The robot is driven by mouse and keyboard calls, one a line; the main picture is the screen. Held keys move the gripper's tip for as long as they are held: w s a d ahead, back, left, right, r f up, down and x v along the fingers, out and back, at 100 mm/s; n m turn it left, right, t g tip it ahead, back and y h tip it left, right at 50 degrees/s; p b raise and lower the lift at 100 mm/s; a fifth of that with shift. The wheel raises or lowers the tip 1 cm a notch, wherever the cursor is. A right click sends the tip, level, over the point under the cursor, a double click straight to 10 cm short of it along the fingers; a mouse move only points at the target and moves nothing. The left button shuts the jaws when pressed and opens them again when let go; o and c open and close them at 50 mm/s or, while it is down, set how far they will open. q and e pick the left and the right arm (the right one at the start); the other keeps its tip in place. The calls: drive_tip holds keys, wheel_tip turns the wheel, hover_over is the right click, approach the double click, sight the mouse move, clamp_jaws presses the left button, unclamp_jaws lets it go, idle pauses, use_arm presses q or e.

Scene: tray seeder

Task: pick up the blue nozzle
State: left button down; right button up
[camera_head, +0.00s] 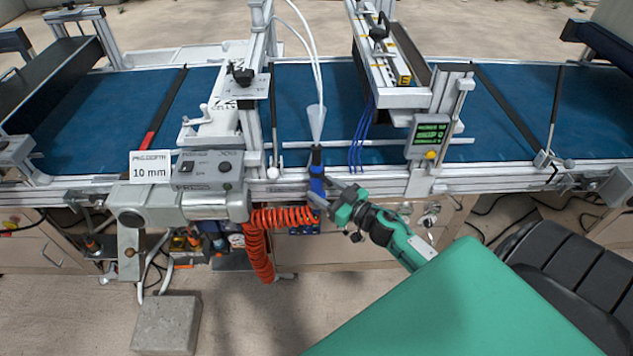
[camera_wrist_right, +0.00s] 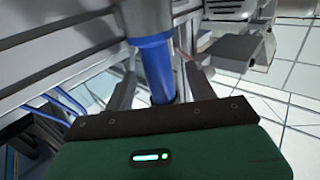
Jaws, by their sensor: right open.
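The blue nozzle (camera_head: 317,184) hangs upright at the front rail of the conveyor, below a dark fitting. In the right wrist view the nozzle (camera_wrist_right: 157,62) shows as a blue collar under a grey cylinder, with a narrower blue tube below. My right gripper (camera_head: 324,191) is open at the nozzle, one finger on each side of it. In the right wrist view a gap shows between the nozzle and the right finger; contact on the left cannot be told. The gripper's dark edge hides the nozzle's lower end. My left gripper is not in view.
The blue conveyor belt (camera_head: 500,100) runs behind the front rail. A coiled orange hose (camera_head: 259,245) hangs left of the gripper, near the grey control box (camera_head: 209,170). A small green display (camera_head: 430,135) stands to the right. A concrete block (camera_head: 167,325) lies on the floor.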

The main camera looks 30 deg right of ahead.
sight(321, 188)
drive_tip(key=shift+w+a, duration=0.1)
drive_tip(key=shift+w, duration=0.3)
drive_tip(key=x, duration=0.3)
drive_tip(key=shift+w+f, duration=0.1)
drive_tip(key=shift+w, duration=0.05)
drive_tip(key=shift+w+p, duration=0.3)
drive_tip(key=shift+w, duration=0.15)
drive_tip(key=shift+c, duration=0.7)
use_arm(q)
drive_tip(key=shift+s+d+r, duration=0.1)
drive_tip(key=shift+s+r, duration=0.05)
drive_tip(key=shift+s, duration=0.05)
use_arm(e)
drive_tip(key=c, duration=1.1)
